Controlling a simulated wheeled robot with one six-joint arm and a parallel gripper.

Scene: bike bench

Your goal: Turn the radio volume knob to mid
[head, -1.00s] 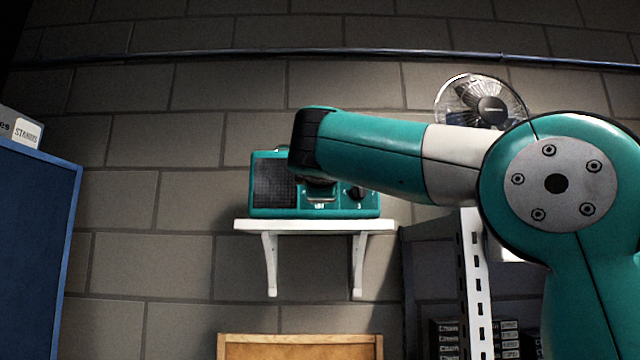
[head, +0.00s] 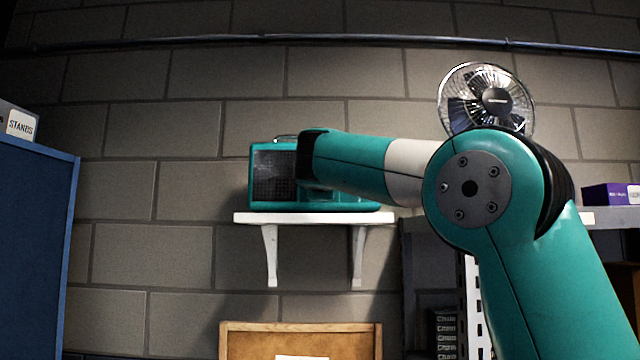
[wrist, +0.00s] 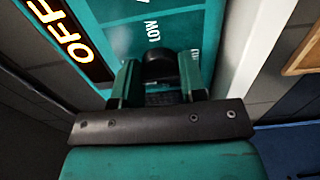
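The teal radio (head: 275,178) with a dark speaker grille stands on a white wall shelf (head: 300,218) in the head view. My arm hides its right part there, with the knob. The wrist view shows the teal radio face (wrist: 125,15) close up, with white LOW lettering and a glowing orange OFF on a dark strip (wrist: 65,38). The dark round knob (wrist: 160,65) sits between the two fingers of my gripper (wrist: 161,75). The fingers are apart, one on each side of the knob; I cannot tell whether they touch it. The knob's pointer is not visible.
A fan (head: 490,98) stands right of the radio, behind my arm. A blue cabinet (head: 35,250) is at the left. A wood-framed board (head: 300,340) is below the shelf. A purple box (head: 608,194) is at the far right. The block wall is close behind the radio.

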